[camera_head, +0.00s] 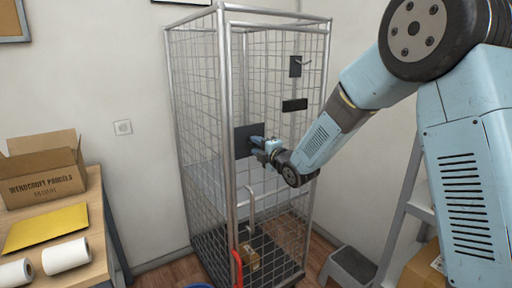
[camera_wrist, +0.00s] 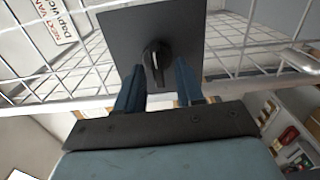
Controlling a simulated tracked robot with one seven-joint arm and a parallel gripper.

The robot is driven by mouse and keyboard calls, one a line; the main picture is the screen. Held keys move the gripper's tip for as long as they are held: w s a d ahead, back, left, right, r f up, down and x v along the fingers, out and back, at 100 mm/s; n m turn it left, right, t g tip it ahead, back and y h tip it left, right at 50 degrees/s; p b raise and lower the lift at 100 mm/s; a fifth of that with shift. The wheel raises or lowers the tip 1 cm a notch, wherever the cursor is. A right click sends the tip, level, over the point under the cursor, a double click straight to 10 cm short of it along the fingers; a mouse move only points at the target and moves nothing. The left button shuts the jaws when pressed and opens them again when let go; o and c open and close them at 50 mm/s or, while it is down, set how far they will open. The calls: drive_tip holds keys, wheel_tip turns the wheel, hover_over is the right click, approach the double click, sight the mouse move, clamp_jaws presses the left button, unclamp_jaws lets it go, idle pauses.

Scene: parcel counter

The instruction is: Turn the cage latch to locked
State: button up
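The roll cage (camera_head: 223,90) is a tall frame of grey tubes and wire mesh, standing in the corner. A dark square plate (camera_head: 243,134) is on its mesh front. In the wrist view the plate (camera_wrist: 126,30) carries a short black latch handle (camera_wrist: 156,66), which points roughly towards the camera; its exact turn is hard to tell. My gripper (camera_head: 261,145) is at the plate and hides the handle in the head view. In the wrist view my gripper (camera_wrist: 158,84) has its blue fingers apart, one either side of the handle, with gaps showing.
A dark plate with a small lever (camera_head: 296,66) and a dark bar (camera_head: 295,105) are higher on the cage. A parcel (camera_head: 248,258) lies inside. A table (camera_head: 96,205) with an open carton (camera_head: 45,172) stands left. A grey step stool (camera_head: 350,268) stands right.

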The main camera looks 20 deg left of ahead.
drive_tip(key=v, duration=1.2)
drive_tip(key=shift+s+d, duration=0.2)
drive_tip(key=shift+s, duration=0.05)
drive_tip(key=s+d+r+m+h, duration=0.25)
drive_tip(key=d+m+h, duration=0.25)
drive_tip(key=d+m, duration=0.5)
drive_tip(key=s+d+r+m+h, duration=0.1)
drive_tip(key=d+r+m+h, duration=0.35)
drive_tip(key=d, duration=0.95)
drive_tip(key=s+d+m+g+h, duration=0.1)
drive_tip(key=s+d+m+g, duration=0.1)
drive_tip(key=s+d+m, duration=0.2)
drive_tip(key=s+d+m+g+h, duration=0.2)
drive_tip(key=s+d+m, duration=0.2)
drive_tip(key=s, duration=0.7)
drive_tip(key=s+d+f+m+g+h, duration=0.1)
drive_tip(key=s+d+m+g, duration=0.1)
drive_tip(key=s+d+m, duration=0.2)
drive_tip(key=s+m, duration=0.2)
drive_tip(key=s, duration=0.2)
drive_tip(key=shift+s+f, duration=0.15)
drive_tip(key=shift+c, duration=0.5)
